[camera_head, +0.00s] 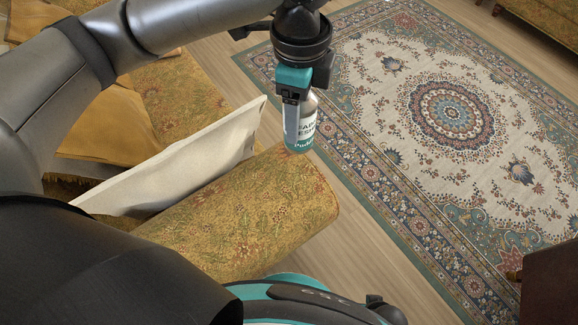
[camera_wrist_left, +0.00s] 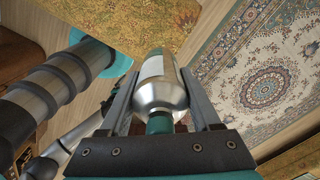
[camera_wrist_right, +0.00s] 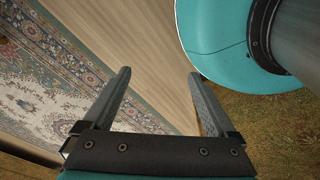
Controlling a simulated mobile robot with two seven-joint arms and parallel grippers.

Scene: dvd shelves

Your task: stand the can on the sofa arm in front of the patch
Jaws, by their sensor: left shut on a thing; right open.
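A silver can (camera_head: 301,128) with a white and teal label hangs upright in my left gripper (camera_head: 298,112), which is shut on it. In the left wrist view, the can (camera_wrist_left: 160,85) sits between both fingers (camera_wrist_left: 160,95). The sofa arm (camera_head: 250,215), in gold floral fabric, is just below and left of the can in the head view. The can's base seems above the floor; its exact height over the arm is unclear. I cannot make out a distinct patch on the arm. My right gripper (camera_wrist_right: 160,78) is open and empty.
A pale flat panel or cushion (camera_head: 185,160) leans along the inner side of the sofa arm. Gold cushions (camera_head: 115,125) lie on the sofa seat (camera_head: 180,90). A patterned rug (camera_head: 450,120) covers the wooden floor. A dark wooden piece (camera_head: 550,285) stands at the lower right.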

